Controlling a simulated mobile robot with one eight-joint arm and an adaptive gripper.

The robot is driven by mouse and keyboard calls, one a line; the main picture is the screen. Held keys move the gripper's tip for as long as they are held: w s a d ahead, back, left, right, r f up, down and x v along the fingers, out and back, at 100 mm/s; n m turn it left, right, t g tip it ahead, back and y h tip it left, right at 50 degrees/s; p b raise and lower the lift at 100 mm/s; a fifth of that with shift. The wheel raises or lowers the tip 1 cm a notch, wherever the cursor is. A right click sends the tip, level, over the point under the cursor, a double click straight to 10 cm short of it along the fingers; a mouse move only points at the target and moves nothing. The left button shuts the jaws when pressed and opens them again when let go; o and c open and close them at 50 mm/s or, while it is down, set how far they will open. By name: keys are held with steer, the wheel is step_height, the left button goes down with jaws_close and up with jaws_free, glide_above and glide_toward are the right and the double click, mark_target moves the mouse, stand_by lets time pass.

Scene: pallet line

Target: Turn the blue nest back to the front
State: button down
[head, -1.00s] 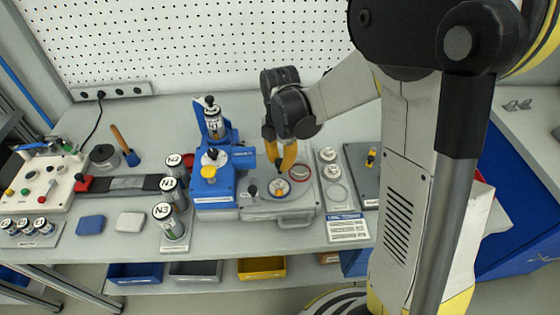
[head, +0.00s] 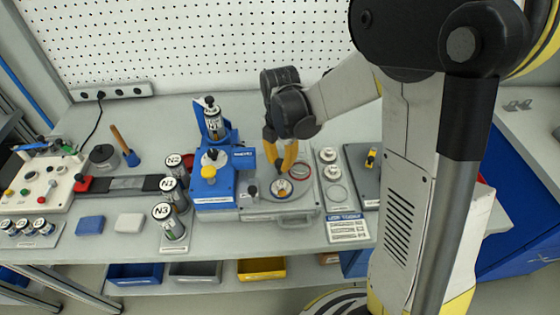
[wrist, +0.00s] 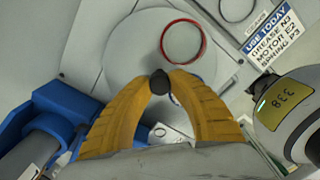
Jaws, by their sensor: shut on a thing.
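The grey round turntable (head: 300,190) sits on a grey base plate with a front handle. The blue nest (head: 272,189) is a blue ring on its front left part, with a pale and orange piece inside. The red nest (head: 303,172) is an empty-looking red ring at the right rear; it also shows in the wrist view (wrist: 202,48). My gripper (head: 280,170) points down over the disc, just behind the blue nest. In the wrist view its yellow fingers are shut on a dark knob (wrist: 159,81) over the disc. The fingers hide most of the blue nest there.
A blue press-like fixture (head: 213,185) stands close to the left, with labelled canisters (head: 171,222) beyond it. A plate with round pale parts (head: 328,155) lies close to the right. A printed card (head: 347,228) is at the front right.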

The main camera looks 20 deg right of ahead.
steer(key=c, duration=1.2)
jaws_free()
steer(key=shift+o, duration=0.2)
steer(key=shift+r, duration=0.1)
step_height(320, 180, up, 12)
steer(key=m+t+b, duration=0.1)
steer(key=m+t, duration=0.3)
steer(key=m, duration=0.8)
glide_toward(281, 163)
steer(key=s+r, duration=0.4)
steer(key=r, duration=0.1)
steer(key=s+f+m+t+b, duration=0.1)
steer(key=s+m+t, duration=0.2)
steer(key=m, duration=0.9)
steer(key=s, duration=0.3)
steer(key=shift+s+d+f, duration=0.2)
steer(key=shift+d+f, duration=0.1)
